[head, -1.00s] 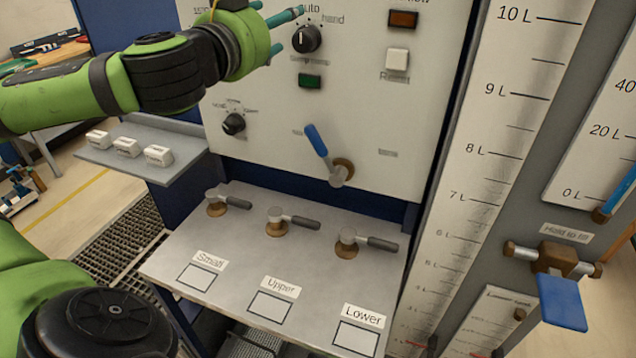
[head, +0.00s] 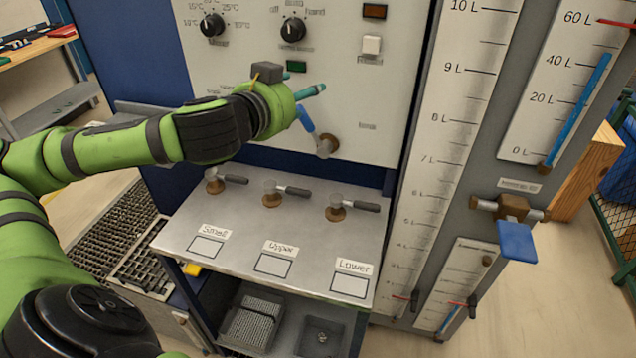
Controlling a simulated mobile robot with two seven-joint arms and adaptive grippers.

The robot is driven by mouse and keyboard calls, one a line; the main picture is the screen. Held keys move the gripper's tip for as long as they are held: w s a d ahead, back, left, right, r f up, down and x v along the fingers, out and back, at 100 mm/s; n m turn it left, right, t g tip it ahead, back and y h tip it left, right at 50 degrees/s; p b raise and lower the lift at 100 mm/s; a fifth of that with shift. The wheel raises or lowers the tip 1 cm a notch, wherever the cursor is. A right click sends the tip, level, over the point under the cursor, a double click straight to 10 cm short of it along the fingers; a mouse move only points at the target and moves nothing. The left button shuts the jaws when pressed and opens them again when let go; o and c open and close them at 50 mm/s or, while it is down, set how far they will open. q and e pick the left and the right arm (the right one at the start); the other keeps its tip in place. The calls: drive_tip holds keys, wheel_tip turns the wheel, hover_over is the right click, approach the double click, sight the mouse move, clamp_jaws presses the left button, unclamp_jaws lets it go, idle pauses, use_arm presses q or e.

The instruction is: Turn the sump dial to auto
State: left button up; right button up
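The sump dial (head: 292,29) is a round black knob on the white panel, with "off" to its left and "Hand" to its right. My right gripper is not in view.
A green button (head: 296,66) sits under the dial, with a white button (head: 371,45) to the right. A blue-handled valve (head: 327,146) is just below my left gripper. Several lever valves stand on the grey shelf (head: 215,262). Another black knob (head: 212,25) is left of the dial.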

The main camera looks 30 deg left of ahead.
use_arm(q)
drive_tip(key=s+d+f+g, duration=0.1)
drive_tip(key=d+f, duration=0.2)
drive_tip(key=f, duration=0.4)
drive_tip(key=s+d+f+g+h, duration=0.1)
drive_tip(key=d+f, duration=0.2)
drive_tip(key=f, duration=0.5)
drive_tip(key=shift+g+h, duration=0.3)
drive_tip(key=shift+g, duration=0.1)
drive_tip(key=shift+d+f, duration=0.1)
drive_tip(key=shift+f, duration=0.1)
